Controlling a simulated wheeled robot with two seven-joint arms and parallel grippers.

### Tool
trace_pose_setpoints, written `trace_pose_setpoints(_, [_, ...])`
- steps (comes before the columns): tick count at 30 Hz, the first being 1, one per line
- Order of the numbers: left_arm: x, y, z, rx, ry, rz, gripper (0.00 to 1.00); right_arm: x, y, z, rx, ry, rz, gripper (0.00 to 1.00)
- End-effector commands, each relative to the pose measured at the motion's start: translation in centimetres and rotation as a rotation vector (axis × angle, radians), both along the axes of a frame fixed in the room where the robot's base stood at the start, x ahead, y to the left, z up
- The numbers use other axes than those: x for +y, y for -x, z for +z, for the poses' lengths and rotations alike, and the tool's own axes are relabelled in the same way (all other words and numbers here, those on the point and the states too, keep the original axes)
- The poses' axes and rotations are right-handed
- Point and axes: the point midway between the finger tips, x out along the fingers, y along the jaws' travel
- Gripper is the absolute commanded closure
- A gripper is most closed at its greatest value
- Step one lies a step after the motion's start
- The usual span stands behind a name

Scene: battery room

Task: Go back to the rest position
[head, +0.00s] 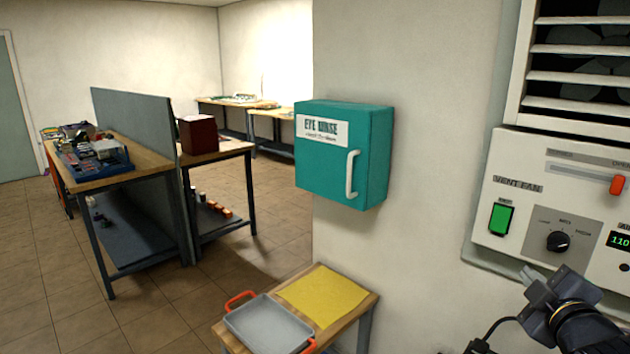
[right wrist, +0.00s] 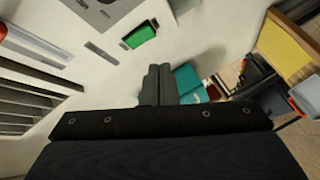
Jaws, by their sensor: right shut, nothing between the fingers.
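My right gripper (head: 540,285) is at the lower right of the head view, in front of the vent fan panel (head: 560,215) and below its knob. Its fingers are together with nothing between them. In the right wrist view the shut fingers (right wrist: 158,84) show in the middle, with the pale panel and its green switch (right wrist: 139,36) beyond them. A gap to the panel is hard to judge. My left gripper is not in the head view.
A teal eye rinse cabinet (head: 342,155) hangs on the wall. Below it, a small wooden table (head: 365,302) holds a grey tray with orange handles (head: 268,328) and a yellow cloth (head: 325,294). Workbenches (head: 150,160) stand at the left. Tiled floor (head: 60,290) is open there.

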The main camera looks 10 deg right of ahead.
Motion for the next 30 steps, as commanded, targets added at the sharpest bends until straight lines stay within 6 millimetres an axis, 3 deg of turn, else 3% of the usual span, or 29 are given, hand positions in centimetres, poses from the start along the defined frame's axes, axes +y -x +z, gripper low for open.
trace_pose_setpoints(3, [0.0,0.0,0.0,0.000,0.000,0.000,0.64,4.8,3.3,-5.1,0.124,-0.469,-0.091,1.00])
trace_pose_setpoints(6, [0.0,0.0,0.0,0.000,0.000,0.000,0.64,9.9,6.8,-9.6,0.281,-0.823,-0.159,1.00])
trace_pose_setpoints(9, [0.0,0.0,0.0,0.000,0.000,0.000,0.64,14.7,10.3,-12.8,0.444,-1.079,-0.210,1.00])
trace_pose_setpoints(12, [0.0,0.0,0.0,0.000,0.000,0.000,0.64,18.5,13.4,-14.8,0.589,-1.249,-0.249,1.00])
trace_pose_setpoints(15, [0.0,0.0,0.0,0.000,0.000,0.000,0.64,20.9,15.7,-15.8,0.695,-1.348,-0.278,1.00])
trace_pose_setpoints(19, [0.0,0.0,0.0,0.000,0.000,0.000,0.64,22.2,17.1,-16.2,0.759,-1.399,-0.297,1.00])
trace_pose_setpoints(30, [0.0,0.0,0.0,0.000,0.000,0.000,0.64,22.3,17.1,-16.3,0.763,-1.402,-0.299,1.00])
